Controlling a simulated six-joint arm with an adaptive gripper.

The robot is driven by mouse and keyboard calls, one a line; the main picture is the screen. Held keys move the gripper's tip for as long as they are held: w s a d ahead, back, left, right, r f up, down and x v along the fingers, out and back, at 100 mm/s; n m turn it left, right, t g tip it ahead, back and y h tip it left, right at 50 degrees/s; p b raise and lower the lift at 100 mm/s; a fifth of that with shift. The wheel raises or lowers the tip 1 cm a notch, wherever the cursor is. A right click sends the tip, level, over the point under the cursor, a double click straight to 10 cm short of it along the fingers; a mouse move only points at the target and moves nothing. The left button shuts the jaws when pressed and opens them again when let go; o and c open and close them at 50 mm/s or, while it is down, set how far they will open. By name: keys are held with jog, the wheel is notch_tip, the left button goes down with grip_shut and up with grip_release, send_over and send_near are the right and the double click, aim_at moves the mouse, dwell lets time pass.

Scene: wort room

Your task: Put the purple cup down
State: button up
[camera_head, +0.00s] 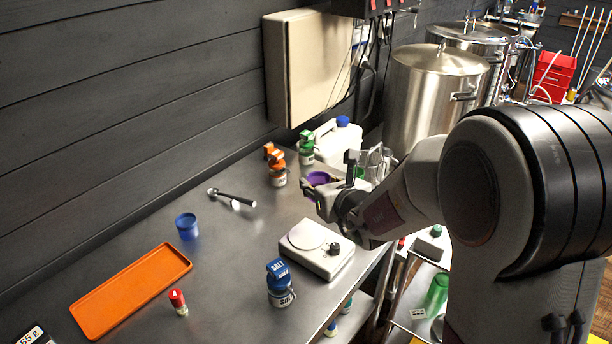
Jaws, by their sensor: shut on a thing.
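The purple cup (318,179) is in the middle of the head view, held at the end of my arm. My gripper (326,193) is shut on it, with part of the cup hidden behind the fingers. The cup seems to be above the back right part of the grey metal bench (225,240); I cannot tell how high it is or whether it touches the bench.
A blue cup (187,226), orange tray (130,290) and red-capped jar (178,302) are left. Orange (276,167) and green-capped jars (306,147) and a white jug (338,142) stand behind.

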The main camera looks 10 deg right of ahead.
jog(key=w+a+f+n+g+y, duration=0.1)
jog(key=a+f+n+y, duration=0.1)
jog(key=a, duration=0.6)
jog(key=w+a+f+n+g+y, duration=0.1)
jog(key=w+a+n+y, duration=0.1)
jog(key=a, duration=0.6)
jog(key=s+a+f+n+g+y, duration=0.1)
jog(key=s+a+n+g+y, duration=0.15)
jog(key=a, duration=0.85)
jog(key=s+a+n+g+y, duration=0.15)
jog(key=s+a, duration=0.25)
jog(key=a, duration=0.7)
jog(key=s+a+f+n+g+y, duration=0.1)
jog(key=s+a+n+g, duration=0.3)
jog(key=s+a, duration=1.1)
jog(key=s+a+f+n+g+y, duration=0.1)
jog(key=s+a+n+g, duration=0.4)
jog(key=s+a, duration=0.9)
jog(key=shift+s+a+f+y, duration=0.3)
jog(key=shift+s+a+f, duration=0.1)
jog(key=shift+a+f, duration=0.2)
jog(key=shift+f, duration=0.25)
jog(key=shift+f, duration=3.15)
jog(key=shift+f, duration=0.2)
